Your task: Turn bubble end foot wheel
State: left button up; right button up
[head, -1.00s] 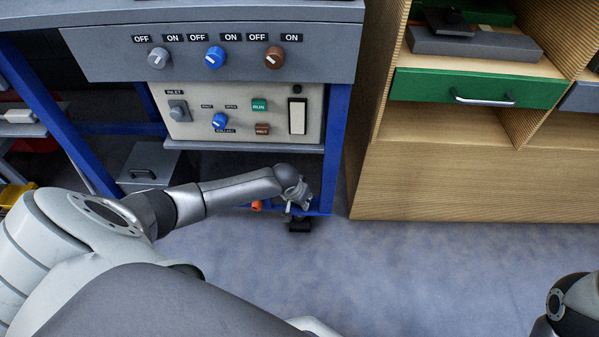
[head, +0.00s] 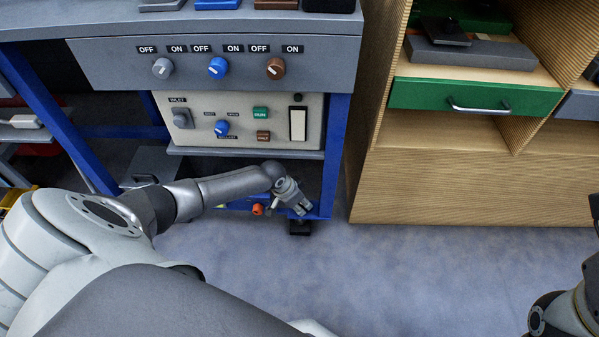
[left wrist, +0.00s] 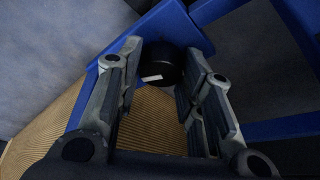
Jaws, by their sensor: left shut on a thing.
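The foot wheel (left wrist: 162,70) is a black round knob with a white mark, under the blue frame corner in the left wrist view. My left gripper (left wrist: 158,85) has a finger on each side of it and is shut on it. In the head view, my left gripper (head: 302,209) is low at the blue bench leg, just above a black foot (head: 300,228); the wheel is hidden there by the fingers. My right gripper is not clearly seen; only part of my right arm shows at the lower right edge.
The bench leg (head: 335,150) rises beside my gripper. A control panel (head: 240,137) with knobs and switches is above it. An orange knob (head: 257,209) is just left of the gripper. A wooden cabinet (head: 450,185) stands to the right. The floor in front is clear.

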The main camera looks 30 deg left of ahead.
dwell(0.5)
pick_arm(q)
jog(key=o, duration=1)
